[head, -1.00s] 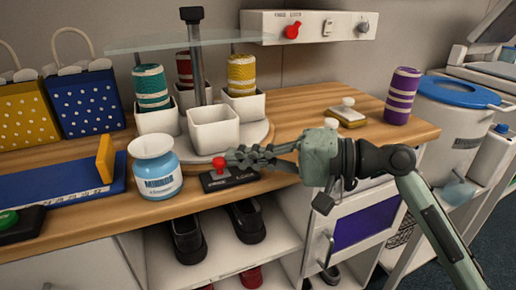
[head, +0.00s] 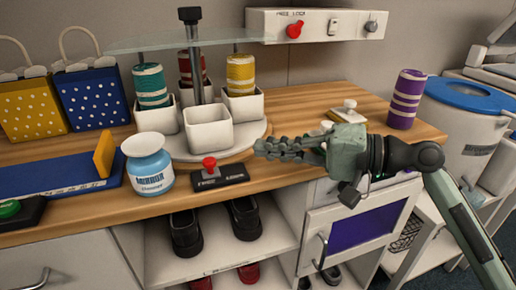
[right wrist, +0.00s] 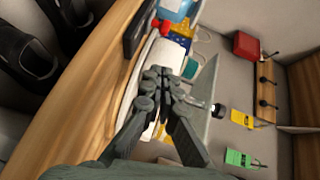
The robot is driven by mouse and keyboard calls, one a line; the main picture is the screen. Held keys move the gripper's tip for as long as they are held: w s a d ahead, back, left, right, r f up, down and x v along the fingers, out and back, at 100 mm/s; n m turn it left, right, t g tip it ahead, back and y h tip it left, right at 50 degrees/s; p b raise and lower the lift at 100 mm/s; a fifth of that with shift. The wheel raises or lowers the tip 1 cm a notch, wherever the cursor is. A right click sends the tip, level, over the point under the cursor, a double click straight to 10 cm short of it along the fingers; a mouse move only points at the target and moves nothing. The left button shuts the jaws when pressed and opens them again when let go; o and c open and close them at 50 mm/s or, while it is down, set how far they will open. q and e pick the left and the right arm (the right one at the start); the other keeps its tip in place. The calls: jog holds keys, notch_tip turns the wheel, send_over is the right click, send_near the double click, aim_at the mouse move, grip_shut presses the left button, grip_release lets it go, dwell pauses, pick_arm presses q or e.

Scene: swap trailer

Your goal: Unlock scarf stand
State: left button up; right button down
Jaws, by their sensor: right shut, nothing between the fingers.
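The scarf stand (head: 183,152) is a round pale base with a grey post and several white cups. Teal (head: 151,86), red (head: 186,68) and yellow (head: 240,75) rolled scarves stand in cups; the front cup (head: 209,130) looks empty. In front of the stand is a black lock block (head: 228,177) with a red knob (head: 209,163) toward its left half; its small lettering is blurred. My right gripper (head: 258,148) is shut and empty, right of the knob and apart from it. The right wrist view shows its closed fingers (right wrist: 160,76). My left gripper is out of view.
A blue-and-white jar (head: 149,170) stands left of the lock block. A purple striped roll (head: 406,99) stands at the right end of the wooden counter (head: 300,105). A wall panel (head: 270,24) with another red knob is above. A glass shelf (head: 155,44) overhangs the stand.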

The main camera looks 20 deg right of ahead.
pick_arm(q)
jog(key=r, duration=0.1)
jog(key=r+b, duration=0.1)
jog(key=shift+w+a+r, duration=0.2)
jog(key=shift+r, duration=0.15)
pick_arm(e)
jog(key=v, duration=0.6)
jog(key=shift+s+d, duration=0.25)
jog(key=shift+s, duration=0.1)
jog(key=shift+r, duration=0.1)
